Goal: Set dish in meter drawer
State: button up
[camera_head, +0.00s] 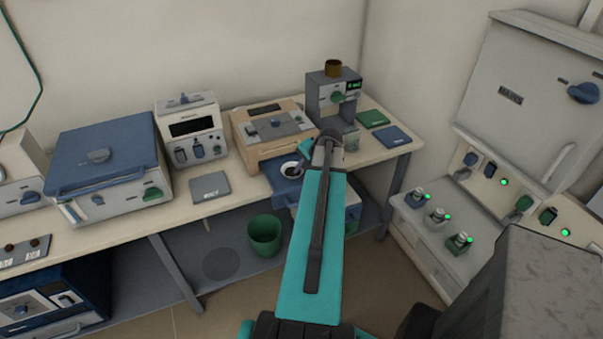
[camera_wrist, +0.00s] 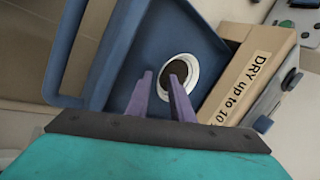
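The dish (camera_wrist: 189,62) is a small white round cup with dark contents. It appears to rest in the blue drawer (camera_wrist: 128,68), beside the drawer's right side in the wrist view. In the head view the dish (camera_head: 286,169) shows in the pulled-out blue drawer (camera_head: 281,187) of the beige meter (camera_head: 250,143). My gripper (camera_wrist: 160,76) has two purple fingers with a gap between them. The right fingertip overlaps the dish's near rim in the picture and the left one is clear of it; contact cannot be told. In the head view my arm hides the fingertips.
The meter's front carries a label (camera_wrist: 248,83) reading "DRY up to 10". A grey device (camera_head: 319,93) stands right of the meter, and a white device (camera_head: 188,125) stands left of it. A green bin (camera_head: 265,232) is below the bench. A grey pad (camera_head: 210,187) lies on the bench.

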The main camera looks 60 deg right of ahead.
jog(key=shift+r, duration=0.15)
jog(key=b+v, duration=0.2)
jog(key=v, duration=1)
jog(key=shift+b, duration=0.4)
dwell(0.5)
